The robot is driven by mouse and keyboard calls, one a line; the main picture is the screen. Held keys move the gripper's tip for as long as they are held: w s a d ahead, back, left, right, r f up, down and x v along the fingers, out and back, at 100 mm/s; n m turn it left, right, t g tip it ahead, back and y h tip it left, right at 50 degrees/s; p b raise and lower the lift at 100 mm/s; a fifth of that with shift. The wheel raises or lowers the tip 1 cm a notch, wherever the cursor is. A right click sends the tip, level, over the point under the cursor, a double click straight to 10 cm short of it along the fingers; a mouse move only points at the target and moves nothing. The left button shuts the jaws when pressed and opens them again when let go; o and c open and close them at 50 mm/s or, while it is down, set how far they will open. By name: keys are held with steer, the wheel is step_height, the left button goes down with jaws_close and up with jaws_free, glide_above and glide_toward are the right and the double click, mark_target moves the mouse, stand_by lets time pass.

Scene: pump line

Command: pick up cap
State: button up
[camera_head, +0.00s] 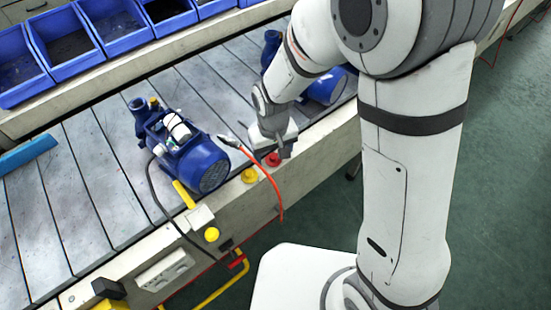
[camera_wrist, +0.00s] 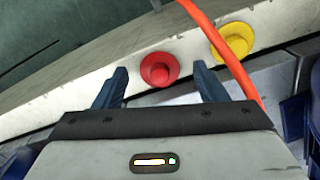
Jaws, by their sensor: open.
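A red cap (camera_wrist: 159,70) sits on the pale ledge at the belt's edge, and it also shows in the head view (camera_head: 272,159). A yellow cap (camera_wrist: 234,41) sits beside it on the same ledge, and in the head view (camera_head: 250,175) it is left of the red one. My gripper (camera_wrist: 160,72) is open and empty. In the wrist view the red cap appears between its two fingers, apart from both. In the head view my gripper (camera_head: 283,150) is just above and behind the red cap. I cannot tell the exact height between them.
An orange-red cable (camera_head: 267,179) runs past the caps and crosses the wrist view near the right finger. A blue pump (camera_head: 180,145) stands on the belt, left of my gripper. Another blue pump (camera_head: 325,88) is partly behind my arm. Blue bins (camera_head: 65,45) line the back.

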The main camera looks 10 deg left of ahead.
steer(key=shift+c, duration=0.3)
steer(key=c, duration=1)
